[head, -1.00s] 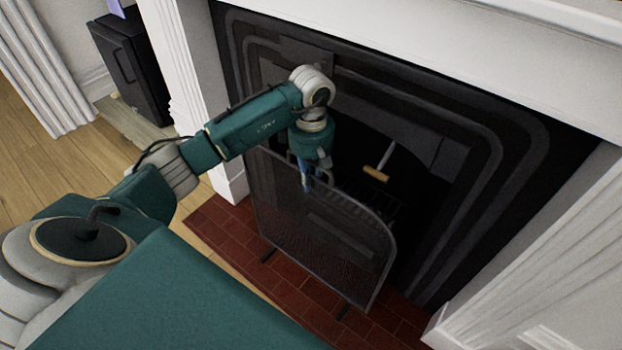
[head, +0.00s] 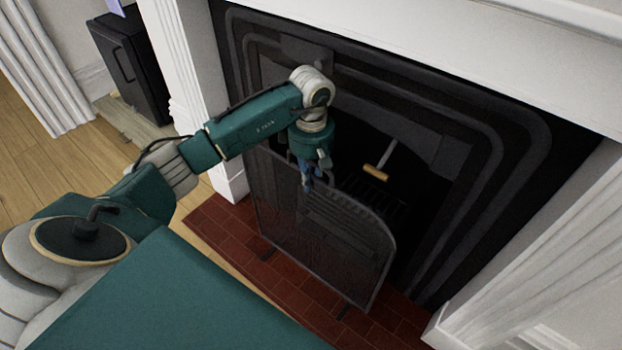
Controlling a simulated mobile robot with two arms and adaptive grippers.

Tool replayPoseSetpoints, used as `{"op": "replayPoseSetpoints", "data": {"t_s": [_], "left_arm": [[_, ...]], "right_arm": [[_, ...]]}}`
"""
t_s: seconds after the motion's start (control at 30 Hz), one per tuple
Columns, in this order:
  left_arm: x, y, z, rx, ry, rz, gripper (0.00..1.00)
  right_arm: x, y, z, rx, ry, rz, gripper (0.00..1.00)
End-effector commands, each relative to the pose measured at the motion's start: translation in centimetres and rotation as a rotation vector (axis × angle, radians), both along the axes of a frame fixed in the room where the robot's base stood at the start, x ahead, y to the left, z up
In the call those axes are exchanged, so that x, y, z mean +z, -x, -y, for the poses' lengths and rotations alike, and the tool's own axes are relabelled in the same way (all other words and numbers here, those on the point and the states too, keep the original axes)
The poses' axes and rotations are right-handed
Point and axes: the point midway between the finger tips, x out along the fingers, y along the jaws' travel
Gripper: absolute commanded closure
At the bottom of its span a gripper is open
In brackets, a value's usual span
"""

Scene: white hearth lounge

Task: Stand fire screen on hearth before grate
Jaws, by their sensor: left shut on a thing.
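The fire screen (head: 330,250) is a dark mesh panel with an arched top and small feet. It stands roughly upright over the red brick hearth (head: 215,225), in front of the grate (head: 372,192). The screen hides the lower part of the grate. My right gripper is not in view.
A white fireplace surround flanks the opening, with a left pillar (head: 188,90) and a right pillar (head: 530,250). A brush-like tool with a tan head (head: 376,172) is inside the firebox. A black cabinet (head: 130,65) stands at the upper left. Wooden floor (head: 65,165) lies clear at left.

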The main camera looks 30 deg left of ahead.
Motion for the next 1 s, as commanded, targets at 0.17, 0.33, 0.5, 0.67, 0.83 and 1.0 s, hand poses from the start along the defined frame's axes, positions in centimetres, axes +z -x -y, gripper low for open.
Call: {"op": "replayPoseSetpoints", "data": {"t_s": [0.17, 0.33, 0.5, 0.67, 0.83, 1.0], "left_arm": [[0.3, -0.2, 0.0, 0.001, 0.002, 0.007, 0.65], [0.2, -0.1, 0.0, 0.0, 0.0, 0.004, 0.65], [0.2, 0.1, 0.0, 0.0, -0.001, -0.003, 0.65], [2.7, -0.1, -0.1, 0.001, -0.002, 0.004, 0.65], [6.5, -0.2, -0.1, 0.001, -0.001, 0.007, 0.65], [9.8, -0.2, -0.1, 0.001, 0.0, 0.007, 0.65]], "right_arm": [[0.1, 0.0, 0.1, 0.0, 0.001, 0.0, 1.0], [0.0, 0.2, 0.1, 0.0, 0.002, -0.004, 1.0], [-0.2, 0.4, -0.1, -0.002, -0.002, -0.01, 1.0], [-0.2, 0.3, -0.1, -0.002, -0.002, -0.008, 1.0], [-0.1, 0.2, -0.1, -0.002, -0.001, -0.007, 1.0], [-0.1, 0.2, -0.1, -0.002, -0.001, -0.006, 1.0]]}}
